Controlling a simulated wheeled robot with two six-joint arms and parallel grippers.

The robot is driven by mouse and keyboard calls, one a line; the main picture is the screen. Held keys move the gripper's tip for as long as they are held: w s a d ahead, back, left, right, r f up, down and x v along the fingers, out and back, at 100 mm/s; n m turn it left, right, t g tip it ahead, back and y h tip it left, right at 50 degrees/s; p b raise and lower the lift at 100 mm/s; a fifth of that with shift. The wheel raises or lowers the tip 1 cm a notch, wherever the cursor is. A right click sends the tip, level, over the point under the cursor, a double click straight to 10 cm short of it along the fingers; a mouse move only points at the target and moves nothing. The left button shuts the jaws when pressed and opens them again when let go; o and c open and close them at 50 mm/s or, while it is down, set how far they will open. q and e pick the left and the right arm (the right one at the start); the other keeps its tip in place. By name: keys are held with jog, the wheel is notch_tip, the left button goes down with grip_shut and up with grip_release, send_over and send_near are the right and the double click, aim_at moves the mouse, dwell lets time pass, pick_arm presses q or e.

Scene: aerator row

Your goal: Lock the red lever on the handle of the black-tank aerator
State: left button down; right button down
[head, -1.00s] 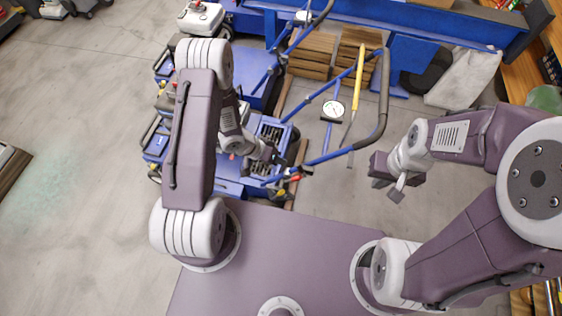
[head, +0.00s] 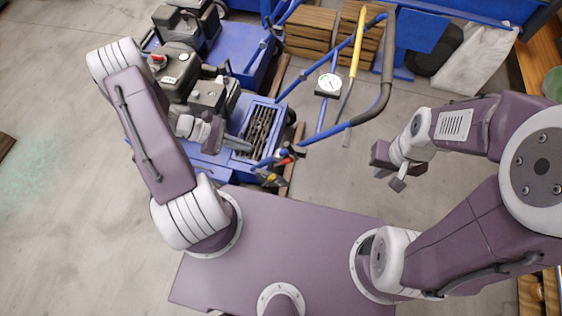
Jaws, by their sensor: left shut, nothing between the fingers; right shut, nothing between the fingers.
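The nearest blue aerator (head: 205,160) stands in front of me with a dark engine and tank (head: 175,66) that has a red cap. Its blue handle (head: 322,137) loops out to the right and ends in a dark grip. A small red lever (head: 289,159) shows near the handle's lower end. My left gripper (head: 246,147) is shut and empty, over the aerator's deck and to the left of the red lever, apart from it. My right gripper (head: 384,170) is shut and empty, to the right of the handle. Whether the lever is locked is too small to tell.
A round white gauge (head: 329,83) and a yellow-handled tool (head: 358,45) are beside the handle. A yellow-tipped part (head: 270,179) sits below the lever. Another aerator (head: 187,18) stands behind. Wooden stacks (head: 310,28) are at the back. Floor is free at left and right.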

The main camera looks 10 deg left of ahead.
aim_at(283, 163)
pick_arm(q)
jog(key=b+x, duration=0.1)
jog(key=x, duration=1.2)
jog(key=shift+d+f+b, duration=0.2)
jog(key=shift+d+b, duration=0.1)
jog(key=shift+b, duration=0.05)
